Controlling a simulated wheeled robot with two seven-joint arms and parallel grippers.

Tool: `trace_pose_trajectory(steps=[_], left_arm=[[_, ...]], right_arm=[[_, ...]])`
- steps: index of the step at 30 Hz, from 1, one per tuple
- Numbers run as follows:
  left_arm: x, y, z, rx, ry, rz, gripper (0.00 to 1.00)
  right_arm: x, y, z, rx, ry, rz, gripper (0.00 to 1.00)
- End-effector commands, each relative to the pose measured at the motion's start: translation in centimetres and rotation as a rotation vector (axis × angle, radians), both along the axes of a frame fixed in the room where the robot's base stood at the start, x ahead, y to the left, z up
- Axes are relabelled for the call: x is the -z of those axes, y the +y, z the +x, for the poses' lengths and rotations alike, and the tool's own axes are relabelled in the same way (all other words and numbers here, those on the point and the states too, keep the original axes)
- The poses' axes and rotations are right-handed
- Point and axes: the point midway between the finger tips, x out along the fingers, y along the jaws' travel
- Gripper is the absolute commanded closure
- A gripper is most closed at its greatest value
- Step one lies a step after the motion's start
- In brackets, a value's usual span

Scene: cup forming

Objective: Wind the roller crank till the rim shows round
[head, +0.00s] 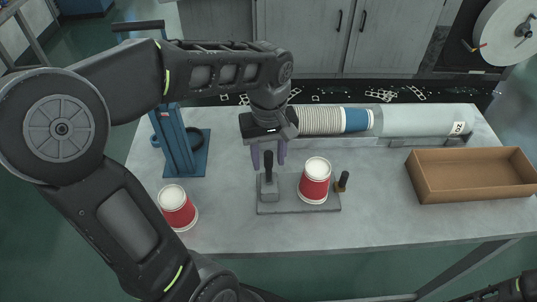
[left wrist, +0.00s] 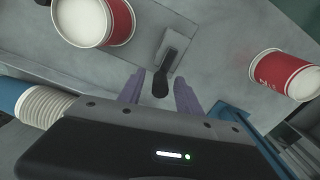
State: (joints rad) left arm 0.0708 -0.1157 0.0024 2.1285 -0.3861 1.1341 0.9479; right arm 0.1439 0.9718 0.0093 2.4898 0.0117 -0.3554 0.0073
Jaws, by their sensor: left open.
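A grey forming fixture (head: 300,207) lies on the bench. A block with an upright black-topped crank handle (head: 268,163) stands at its left end, and a red and white paper cup (head: 315,184) sits upside down beside it. My left gripper (head: 268,158) is open, its purple fingers pointing down at the handle top. In the left wrist view the black handle (left wrist: 161,84) shows between the two fingertips (left wrist: 160,78); I cannot tell if they touch it. The cup on the fixture (left wrist: 92,20) shows at upper left there. The cup's rim is at its bottom.
A second red cup (head: 177,209) stands at the left, near a blue press (head: 178,150). A small black knob (head: 342,181) is at the fixture's right end. Behind lie a stack of cups (head: 320,120) and a clear tube (head: 425,120). A cardboard tray (head: 470,190) is at right.

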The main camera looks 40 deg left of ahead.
Motion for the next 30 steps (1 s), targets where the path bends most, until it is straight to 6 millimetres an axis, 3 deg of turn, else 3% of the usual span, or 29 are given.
trace_pose_trajectory(steps=[6, 21, 30], left_arm=[[0.03, 0.02, 0.01, 0.0, 0.0, 0.0, 0.59], [-0.01, 0.02, 0.01, 0.0, -0.001, 0.001, 0.99], [-0.03, 0.02, 0.01, 0.0, -0.001, 0.001, 1.0]], right_arm=[[0.02, 0.0, -0.01, 0.0, 0.0, 0.0, 0.62], [0.01, 0.0, 0.0, 0.0, 0.0, 0.0, 0.62], [0.01, 0.0, 0.0, 0.0, 0.0, 0.0, 0.62]])
